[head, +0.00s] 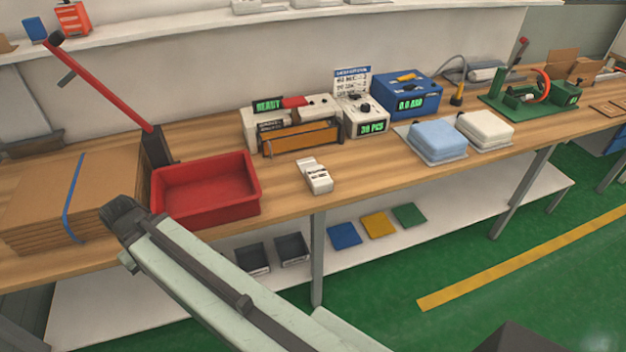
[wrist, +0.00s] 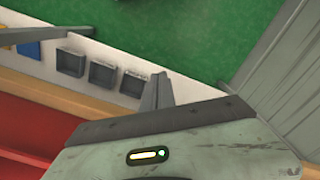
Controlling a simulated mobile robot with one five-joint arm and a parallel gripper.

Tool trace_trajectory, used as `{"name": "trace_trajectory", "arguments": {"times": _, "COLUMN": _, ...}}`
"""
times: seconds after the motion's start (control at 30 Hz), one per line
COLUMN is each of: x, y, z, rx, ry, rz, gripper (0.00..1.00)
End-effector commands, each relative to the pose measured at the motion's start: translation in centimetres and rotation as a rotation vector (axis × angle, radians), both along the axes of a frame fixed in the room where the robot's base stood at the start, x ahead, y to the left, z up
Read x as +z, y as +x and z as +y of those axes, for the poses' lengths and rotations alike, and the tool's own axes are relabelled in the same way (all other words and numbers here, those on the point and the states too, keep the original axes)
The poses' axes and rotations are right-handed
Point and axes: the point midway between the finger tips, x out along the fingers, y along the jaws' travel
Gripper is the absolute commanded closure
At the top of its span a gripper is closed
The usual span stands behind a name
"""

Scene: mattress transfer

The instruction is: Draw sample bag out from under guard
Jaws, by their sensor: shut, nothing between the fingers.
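I cannot make out a sample bag for certain in either view. An amber-brown panel (head: 302,138), perhaps the guard, stands across the front of the white machine (head: 318,108) with a green READY display. No bag edge shows clearly beneath it. My gripper (wrist: 157,90) is shut and empty in the wrist view, its grey fingers together. In the head view my arm reaches up from the bottom to the bench's front edge, left of the machine and close to the red tray; the fingers cannot be made out there.
The red tray (head: 205,187) and cardboard stack (head: 70,195) fill the left bench, with a raised red lever (head: 105,88) behind. A small white device (head: 315,176) lies before the machine. Blue (head: 437,138) and white (head: 485,128) packs lie right. Dark bins (wrist: 103,75) sit on the lower shelf.

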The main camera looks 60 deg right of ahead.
Motion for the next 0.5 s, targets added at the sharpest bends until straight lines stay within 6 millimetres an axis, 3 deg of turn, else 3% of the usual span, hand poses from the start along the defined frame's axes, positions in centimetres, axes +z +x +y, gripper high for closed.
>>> {"name": "trace_trajectory", "arguments": {"times": 0.3, "x": 0.7, "y": 0.1, "z": -0.6, "rx": -0.01, "ry": 0.0, "rz": -0.001, "gripper": 1.0}}
{"name": "trace_trajectory", "arguments": {"times": 0.43, "x": 4.2, "y": 0.5, "z": -4.5, "rx": -0.069, "ry": -0.001, "rz": -0.009, "gripper": 1.0}}
{"name": "trace_trajectory", "arguments": {"times": 0.5, "x": 6.8, "y": 0.4, "z": -8.3, "rx": -0.124, "ry": -0.002, "rz": -0.016, "gripper": 1.0}}
